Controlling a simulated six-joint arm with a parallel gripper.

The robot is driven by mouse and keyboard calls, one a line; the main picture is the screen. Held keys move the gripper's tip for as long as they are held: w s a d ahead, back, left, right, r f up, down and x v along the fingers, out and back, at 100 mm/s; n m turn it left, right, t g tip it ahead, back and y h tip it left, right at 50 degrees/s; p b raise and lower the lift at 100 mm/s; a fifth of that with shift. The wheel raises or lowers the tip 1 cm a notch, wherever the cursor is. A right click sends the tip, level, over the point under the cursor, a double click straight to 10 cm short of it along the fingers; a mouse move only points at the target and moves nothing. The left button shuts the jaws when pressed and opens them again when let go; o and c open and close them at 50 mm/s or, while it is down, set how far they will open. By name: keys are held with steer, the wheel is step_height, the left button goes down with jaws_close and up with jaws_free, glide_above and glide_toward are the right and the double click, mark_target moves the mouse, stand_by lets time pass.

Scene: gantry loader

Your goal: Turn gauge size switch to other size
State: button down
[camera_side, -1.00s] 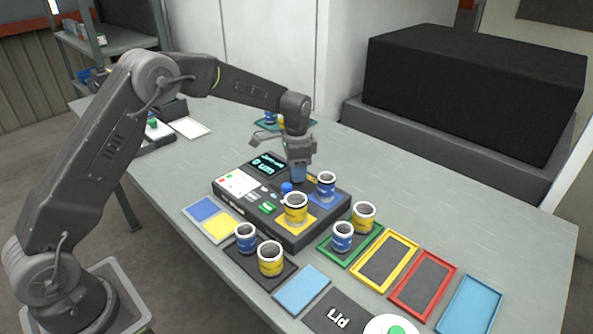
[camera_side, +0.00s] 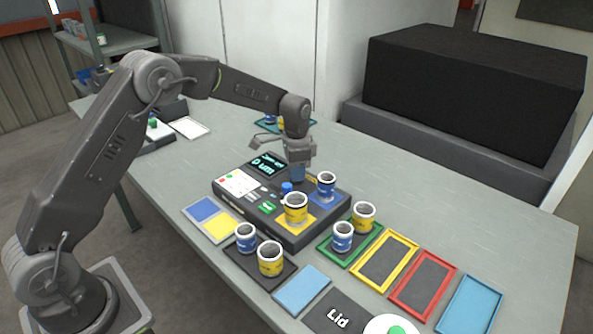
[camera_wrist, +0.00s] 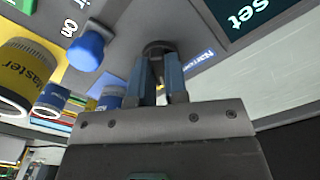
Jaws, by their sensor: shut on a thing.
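My gripper (camera_side: 297,178) is low over the back of the gauge, pointing down. In the wrist view its two blue fingers (camera_wrist: 160,80) are closed around a small dark round knob (camera_wrist: 157,48). A partly hidden label starting "Narr" (camera_wrist: 198,60) is beside it. The fingers hide much of the knob, so its pointing direction cannot be told. In the side view the knob is hidden by my gripper.
A blue knob (camera_side: 287,188) stands close to my fingers, labelled "On" in the wrist view. A yellow ring (camera_side: 295,209) and a blue ring (camera_side: 326,186) stand on the gauge. More rings stand on the black tray (camera_side: 239,254) and green tray (camera_side: 326,250).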

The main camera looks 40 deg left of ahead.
steer(key=shift+n, duration=0.3)
steer(key=n, duration=1.3)
steer(key=shift+n, duration=0.3)
stand_by(0.4)
steer(key=c, duration=1.1)
jaws_free()
steer(key=shift+c, duration=0.2)
steer(key=shift+r, duration=0.1)
step_height(320, 180, up, 14)
